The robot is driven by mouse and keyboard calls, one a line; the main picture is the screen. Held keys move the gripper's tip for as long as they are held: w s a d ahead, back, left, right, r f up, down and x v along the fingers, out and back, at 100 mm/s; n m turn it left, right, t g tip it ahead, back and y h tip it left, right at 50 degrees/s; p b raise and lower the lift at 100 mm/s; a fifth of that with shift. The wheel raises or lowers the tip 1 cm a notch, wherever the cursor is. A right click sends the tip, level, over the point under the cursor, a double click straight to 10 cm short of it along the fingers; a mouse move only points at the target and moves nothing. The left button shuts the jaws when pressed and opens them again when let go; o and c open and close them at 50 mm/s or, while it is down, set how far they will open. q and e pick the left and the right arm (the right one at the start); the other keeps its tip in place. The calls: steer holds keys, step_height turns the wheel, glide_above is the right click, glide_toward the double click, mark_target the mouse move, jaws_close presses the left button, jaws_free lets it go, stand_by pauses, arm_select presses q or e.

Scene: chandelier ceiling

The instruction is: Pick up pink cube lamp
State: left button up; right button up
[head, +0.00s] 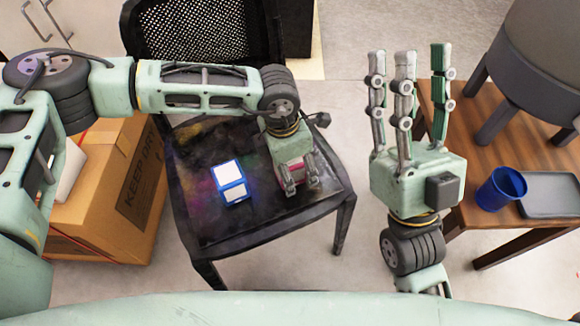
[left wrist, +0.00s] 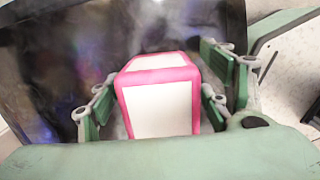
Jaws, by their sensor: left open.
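The pink cube lamp (left wrist: 158,95) has pink edges and white panels. In the left wrist view it stands on the dark chair seat between the fingers of my left gripper (left wrist: 165,90), with a gap visible on its left side. In the head view a bit of the lamp's pink (head: 292,182) shows under my left gripper (head: 301,186), which hides most of it. My left gripper is open and points down around the lamp. My right gripper (head: 408,85) has its fingers spread, pointing up, empty, right of the chair.
A blue cube lamp (head: 229,182) stands on the black chair (head: 250,231), left of my left gripper. A cardboard box (head: 120,190) is left of the chair. A wooden table (head: 470,150) at right holds a blue cup (head: 502,189), a grey tray (head: 548,194) and a large grey legged object (head: 540,62).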

arm_select(q)
steer(key=shift+f, duration=0.25)
steer(key=c, duration=1.3)
steer(key=shift+c, duration=0.5)
steer(key=shift+w+r, duration=0.1)
steer(key=shift+r, duration=0.1)
